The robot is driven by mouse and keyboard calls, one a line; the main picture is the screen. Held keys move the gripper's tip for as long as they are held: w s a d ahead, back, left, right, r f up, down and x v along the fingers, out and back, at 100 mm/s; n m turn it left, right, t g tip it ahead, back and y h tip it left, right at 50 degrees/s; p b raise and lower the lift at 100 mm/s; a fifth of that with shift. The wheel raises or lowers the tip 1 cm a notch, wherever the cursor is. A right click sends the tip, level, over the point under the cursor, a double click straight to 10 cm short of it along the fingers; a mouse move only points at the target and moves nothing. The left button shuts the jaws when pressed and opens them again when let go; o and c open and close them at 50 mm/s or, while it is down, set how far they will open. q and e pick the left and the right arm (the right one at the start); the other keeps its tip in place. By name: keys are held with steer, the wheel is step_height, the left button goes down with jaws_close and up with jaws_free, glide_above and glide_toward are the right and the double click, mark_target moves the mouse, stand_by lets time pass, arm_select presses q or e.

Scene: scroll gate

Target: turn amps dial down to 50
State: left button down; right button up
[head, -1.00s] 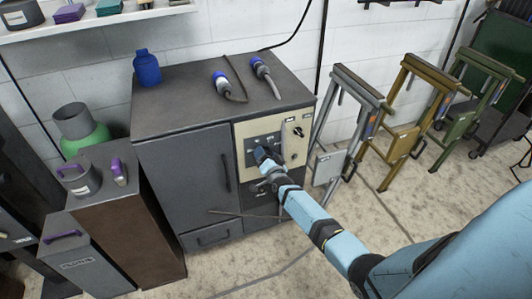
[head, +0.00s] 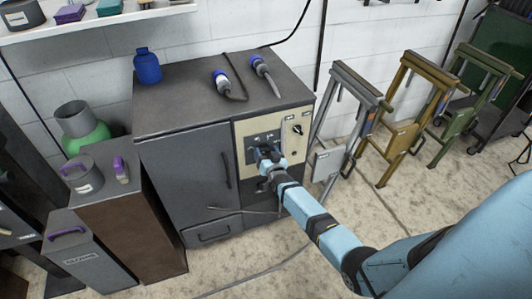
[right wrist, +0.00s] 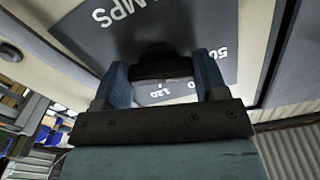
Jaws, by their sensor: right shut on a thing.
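The welding cabinet's cream control panel (head: 298,150) carries a dark plate with the amps dial. My right gripper (head: 264,156) is at this plate in the head view and covers the dial. In the right wrist view, the dark dial knob (right wrist: 165,62) sits between the two blue fingers of my right gripper (right wrist: 165,75), which is shut on it. The dial's pointer cannot be made out. My left gripper is not in view.
A second black knob (head: 298,129) is on the panel, right of the plate. Two blue-ended plugs with cables and a blue bottle (head: 147,66) stand on the cabinet (head: 185,100). Folding stands (head: 355,100) are to the right. Boxes (head: 125,205) stand at the left.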

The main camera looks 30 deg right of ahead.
steer(key=o, duration=0.9)
steer(key=shift+o, duration=0.2)
arm_select(q)
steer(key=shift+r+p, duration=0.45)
steer(key=shift+p, duration=0.65)
arm_select(e)
steer(key=v, duration=1.4)
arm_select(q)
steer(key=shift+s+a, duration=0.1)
